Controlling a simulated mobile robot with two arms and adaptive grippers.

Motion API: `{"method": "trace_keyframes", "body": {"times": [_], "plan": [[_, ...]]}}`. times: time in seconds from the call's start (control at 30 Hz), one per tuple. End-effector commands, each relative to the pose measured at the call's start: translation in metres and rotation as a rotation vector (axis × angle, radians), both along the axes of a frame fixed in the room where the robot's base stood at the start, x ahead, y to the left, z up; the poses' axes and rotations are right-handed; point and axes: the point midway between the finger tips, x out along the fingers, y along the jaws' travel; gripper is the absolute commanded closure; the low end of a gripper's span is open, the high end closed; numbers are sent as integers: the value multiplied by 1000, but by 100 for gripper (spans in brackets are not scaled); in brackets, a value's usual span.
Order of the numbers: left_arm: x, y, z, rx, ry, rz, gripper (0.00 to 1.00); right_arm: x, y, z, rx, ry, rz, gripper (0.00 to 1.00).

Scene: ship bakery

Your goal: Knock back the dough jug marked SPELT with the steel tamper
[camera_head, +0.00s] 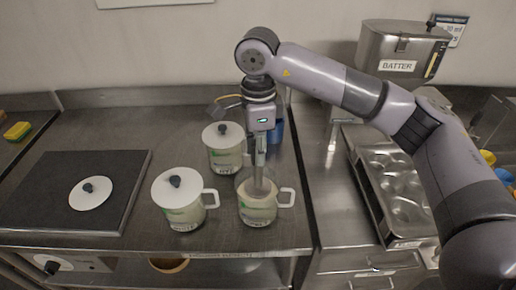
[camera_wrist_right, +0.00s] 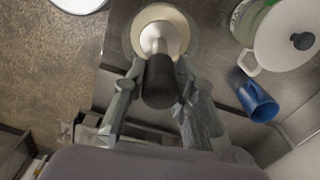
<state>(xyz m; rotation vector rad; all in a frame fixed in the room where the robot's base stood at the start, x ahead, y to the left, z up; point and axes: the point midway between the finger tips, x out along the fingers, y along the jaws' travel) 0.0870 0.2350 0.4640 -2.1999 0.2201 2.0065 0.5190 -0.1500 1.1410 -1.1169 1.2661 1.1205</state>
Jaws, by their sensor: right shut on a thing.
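My right gripper (camera_head: 260,160) points down over the lidless clear jug (camera_head: 257,214) with a white handle. It also shows in the wrist view (camera_wrist_right: 158,100), shut on the dark handle of the steel tamper (camera_wrist_right: 158,84). The tamper's lower end is inside the open jug, over or against the pale dough (camera_wrist_right: 137,28); exact contact is unclear. Two other jugs have white lids: one at front left (camera_head: 183,215) and one behind (camera_head: 223,158). Green labels show, but I cannot read them. My left gripper is out of view.
A loose white lid (camera_head: 91,193) lies on the dark board (camera_head: 60,215) at left. A blue cup (camera_head: 276,130) stands behind the open jug. At right are a metal muffin tray (camera_head: 392,190) and a BATTER container (camera_head: 397,50). A yellow sponge (camera_head: 17,131) lies far left.

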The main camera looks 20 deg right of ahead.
Motion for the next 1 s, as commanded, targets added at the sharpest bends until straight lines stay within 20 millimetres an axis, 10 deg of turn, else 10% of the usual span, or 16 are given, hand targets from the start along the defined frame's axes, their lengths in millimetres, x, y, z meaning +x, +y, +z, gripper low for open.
{"method": "trace_keyframes", "body": {"times": [1.0], "plan": [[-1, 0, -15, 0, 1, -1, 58, 0, 0, -17, 0, 0, 0, 100]]}}
